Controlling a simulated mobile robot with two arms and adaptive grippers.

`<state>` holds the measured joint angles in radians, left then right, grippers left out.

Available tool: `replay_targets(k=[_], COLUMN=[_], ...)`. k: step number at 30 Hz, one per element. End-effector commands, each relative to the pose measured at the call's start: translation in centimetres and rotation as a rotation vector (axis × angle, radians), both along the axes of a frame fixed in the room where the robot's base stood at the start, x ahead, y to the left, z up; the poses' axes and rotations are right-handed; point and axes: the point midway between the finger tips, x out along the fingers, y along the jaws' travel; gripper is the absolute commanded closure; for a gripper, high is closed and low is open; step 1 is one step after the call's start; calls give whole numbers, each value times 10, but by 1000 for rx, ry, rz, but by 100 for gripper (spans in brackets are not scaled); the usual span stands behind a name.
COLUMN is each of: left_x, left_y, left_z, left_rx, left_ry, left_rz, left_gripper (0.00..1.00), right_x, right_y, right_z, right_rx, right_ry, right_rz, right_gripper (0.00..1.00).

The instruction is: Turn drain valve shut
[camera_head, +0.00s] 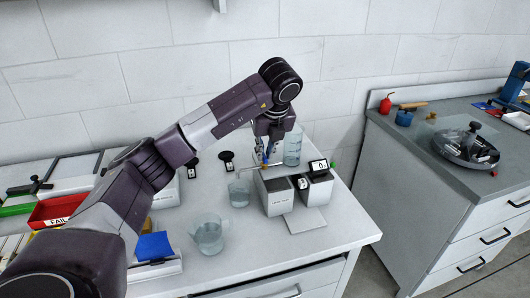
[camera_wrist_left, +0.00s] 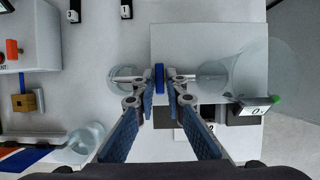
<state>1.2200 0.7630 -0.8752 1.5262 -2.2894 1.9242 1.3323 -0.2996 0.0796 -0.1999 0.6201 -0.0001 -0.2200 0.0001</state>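The drain valve's blue handle (camera_wrist_left: 159,78) stands on a thin horizontal pipe in the left wrist view, seen as a narrow bar crossing the pipe. The pipe runs from the clear graduated cylinder (camera_head: 292,148) on the right to above a glass beaker (camera_head: 239,193) on the left. My left gripper (camera_head: 266,155) points down at the valve. In the left wrist view its fingertips (camera_wrist_left: 160,82) are on either side of the handle, close to it, with narrow gaps seeming to show. In the head view the gripper partly hides the valve. My right gripper is not in view.
A device with a small display (camera_head: 318,166) stands beside the valve. Another beaker (camera_head: 208,235) is nearer the table's front. A red FAIL tray (camera_head: 58,210) is at left. A grey cabinet (camera_head: 440,180) stands right, across a gap. The front-right tabletop is clear.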

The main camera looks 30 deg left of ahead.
Motion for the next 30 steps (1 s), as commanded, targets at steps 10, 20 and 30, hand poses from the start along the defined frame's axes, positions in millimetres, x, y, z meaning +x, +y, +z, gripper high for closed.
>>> replay_targets(k=[10, 20, 30], left_x=[-1, -8, -20], left_y=[0, -10, -25], left_z=[-1, 33, 80], left_rx=[0, 1, 2], left_ry=[3, -2, -2], left_rz=[-2, -4, -4], left_gripper=[74, 74, 74], right_x=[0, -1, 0], right_y=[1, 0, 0], right_z=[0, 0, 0], right_rx=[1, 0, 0], right_ry=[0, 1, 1], right_rz=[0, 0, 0], right_gripper=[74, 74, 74])
